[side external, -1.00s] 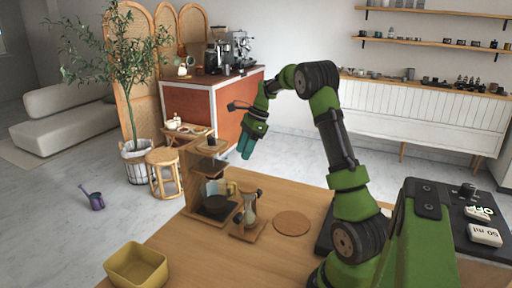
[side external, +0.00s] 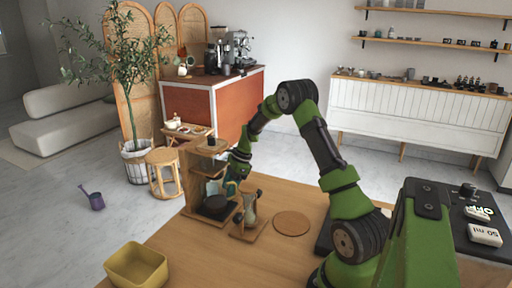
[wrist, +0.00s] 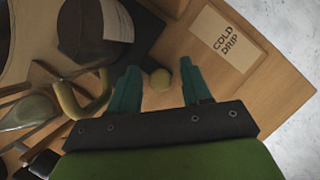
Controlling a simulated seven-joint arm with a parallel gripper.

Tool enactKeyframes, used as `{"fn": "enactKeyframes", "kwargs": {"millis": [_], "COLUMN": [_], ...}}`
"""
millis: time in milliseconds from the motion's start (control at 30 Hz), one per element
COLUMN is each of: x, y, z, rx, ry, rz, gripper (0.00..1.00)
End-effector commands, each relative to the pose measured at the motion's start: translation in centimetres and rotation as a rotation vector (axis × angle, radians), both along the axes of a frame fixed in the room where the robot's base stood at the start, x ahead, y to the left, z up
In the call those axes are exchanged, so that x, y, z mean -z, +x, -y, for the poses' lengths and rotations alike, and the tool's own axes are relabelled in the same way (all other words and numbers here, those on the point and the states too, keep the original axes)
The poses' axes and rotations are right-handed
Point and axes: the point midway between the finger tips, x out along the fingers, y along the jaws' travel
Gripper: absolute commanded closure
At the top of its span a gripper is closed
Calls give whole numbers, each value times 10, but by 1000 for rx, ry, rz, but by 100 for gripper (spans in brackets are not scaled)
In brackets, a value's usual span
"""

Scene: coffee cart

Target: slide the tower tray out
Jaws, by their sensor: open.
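The wooden tower (side external: 190,178) stands at the table's far left edge, with shelves at several heights. In the wrist view its wood carries a "COLD DRIP" label (wrist: 224,40). A small round tan knob (wrist: 161,79) lies between my fingers in that view; I cannot tell whether they touch it. It looks like the tray's knob, but the tray's outline cannot be made out. My gripper (wrist: 158,72) is open, its teal fingers either side of the knob. In the side view my gripper (side external: 232,187) is at the tower's right side, low, hiding part of it.
A dark round vessel (side external: 215,205) sits on the tower's base; a dark labelled vessel (wrist: 90,30) shows in the wrist view. A glass carafe on a wooden stand (side external: 249,212) is close to my gripper. A round mat (side external: 292,223) and yellow bin (side external: 136,266) are on the table.

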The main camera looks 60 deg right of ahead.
Motion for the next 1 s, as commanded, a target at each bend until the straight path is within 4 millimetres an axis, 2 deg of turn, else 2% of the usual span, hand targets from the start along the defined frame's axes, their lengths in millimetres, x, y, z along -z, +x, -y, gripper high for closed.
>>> {"fn": "enactKeyframes", "kwargs": {"millis": [133,167,467,767,867,1000], "x": [0,0,0,-1,0,0], "y": [0,0,0,0,0,0], "z": [0,0,0,2,15,47], "rx": [0,0,0,1,4,6], "ry": [0,0,0,0,-1,-1], "rz": [0,0,0,0,0,1], "gripper": [52,55,100,100,100,100]}}
